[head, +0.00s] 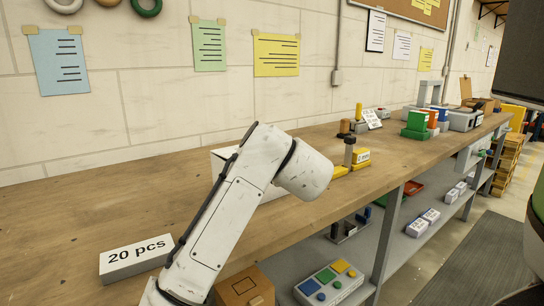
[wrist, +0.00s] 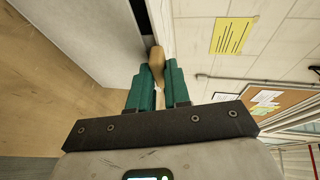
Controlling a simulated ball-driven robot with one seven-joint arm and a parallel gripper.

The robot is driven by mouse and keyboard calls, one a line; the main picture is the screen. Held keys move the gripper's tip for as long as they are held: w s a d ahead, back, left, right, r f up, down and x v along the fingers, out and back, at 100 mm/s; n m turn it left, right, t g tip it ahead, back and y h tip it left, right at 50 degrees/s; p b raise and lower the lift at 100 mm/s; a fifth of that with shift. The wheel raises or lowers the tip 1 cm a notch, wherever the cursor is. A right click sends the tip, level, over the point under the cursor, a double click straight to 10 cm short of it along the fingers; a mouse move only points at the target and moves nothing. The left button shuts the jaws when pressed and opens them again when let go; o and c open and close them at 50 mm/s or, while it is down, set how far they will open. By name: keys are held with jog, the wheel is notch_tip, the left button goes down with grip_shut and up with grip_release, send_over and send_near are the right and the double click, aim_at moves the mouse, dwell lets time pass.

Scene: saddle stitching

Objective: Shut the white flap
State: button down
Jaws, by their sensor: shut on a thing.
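A white box (head: 222,158) stands on the workbench in the head view, mostly hidden behind my arm. In the wrist view its pale grey side (wrist: 75,35) fills the upper left. A narrow white panel (wrist: 159,18), which looks like the white flap seen nearly edge-on, stands beside it with a dark gap between them. My gripper (wrist: 157,76) has its teal fingers closed around a tan knob (wrist: 156,62) at this panel's edge. How the knob joins the panel is hidden by the fingers. In the head view my gripper is hidden behind my arm.
The wooden bench top (head: 60,225) is clear at left, apart from a "20 pcs" block (head: 134,258) at its front. Yellow blocks and a dark post (head: 349,152) stand just right of my arm. A lower shelf (head: 395,250) holds several small items.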

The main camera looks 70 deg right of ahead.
jog(key=c, duration=1.1)
grip_release()
jog(key=shift+f, duration=0.1)
jog(key=shift+b+v, duration=2.4)
jog(key=shift+v, duration=3)
